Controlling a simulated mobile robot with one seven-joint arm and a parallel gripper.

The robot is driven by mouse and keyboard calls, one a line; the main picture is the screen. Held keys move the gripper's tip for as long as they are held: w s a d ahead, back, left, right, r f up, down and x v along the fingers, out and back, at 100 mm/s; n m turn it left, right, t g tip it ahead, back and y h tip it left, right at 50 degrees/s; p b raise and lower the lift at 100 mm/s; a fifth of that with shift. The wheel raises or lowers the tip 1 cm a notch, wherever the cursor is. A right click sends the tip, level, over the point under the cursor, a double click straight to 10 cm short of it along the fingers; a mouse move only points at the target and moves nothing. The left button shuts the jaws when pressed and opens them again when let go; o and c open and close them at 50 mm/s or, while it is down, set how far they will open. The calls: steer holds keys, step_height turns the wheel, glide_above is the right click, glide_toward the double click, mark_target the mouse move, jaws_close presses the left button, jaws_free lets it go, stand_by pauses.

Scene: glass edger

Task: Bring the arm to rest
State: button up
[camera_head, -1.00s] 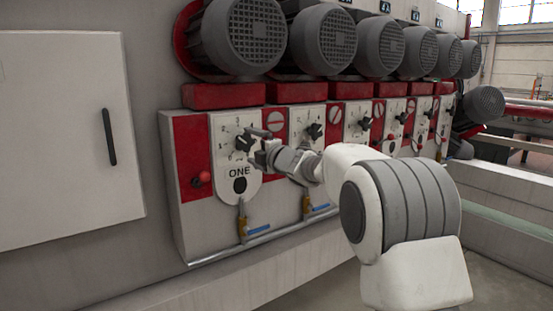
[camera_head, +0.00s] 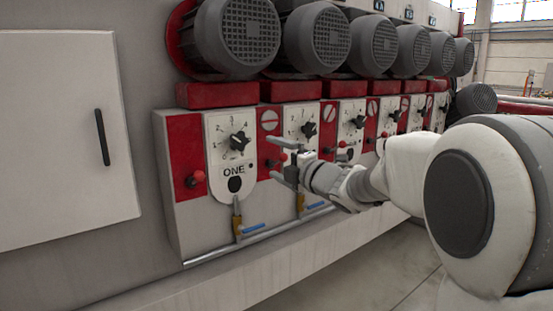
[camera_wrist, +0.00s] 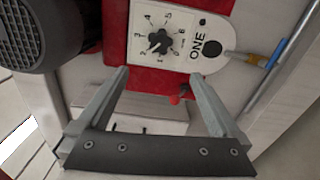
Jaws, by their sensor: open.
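My gripper (camera_head: 282,161) is open and empty in the head view, in front of the machine's row of dial panels, to the right of the panel marked ONE (camera_head: 232,172). In the wrist view its two fingers (camera_wrist: 160,85) stand wide apart with nothing between them but the machine face behind. The black star-shaped dial knob (camera_head: 239,142) of panel ONE is clear of the gripper. It also shows in the wrist view (camera_wrist: 159,41), beyond the fingertips, with numbers around it. My arm reaches in from the right of the head view.
Several grey motors (camera_head: 238,35) overhang the panels. Red knobs such as this one (camera_head: 196,178) stick out of the face. Blue-handled valves (camera_head: 252,228) and a pipe (camera_head: 210,256) run below. A white cabinet door (camera_head: 60,140) is at left. Open floor (camera_head: 345,280) lies below.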

steer(key=s+d+f+m+g+h, duration=0.1)
steer(key=s+d+m+h, duration=0.9)
steer(key=s+d+m, duration=0.4)
steer(key=s+a+f+m+g, duration=0.1)
steer(key=s+f+m+g, duration=0.4)
steer(key=s, duration=0.6)
steer(key=s+f+m+g, duration=0.3)
steer(key=s+f+m, duration=0.4)
steer(key=s, duration=0.5)
step_height(320, 180, up, 20)
steer(key=s+p, duration=0.1)
steer(key=p, duration=2)
steer(key=shift+a, duration=0.35)
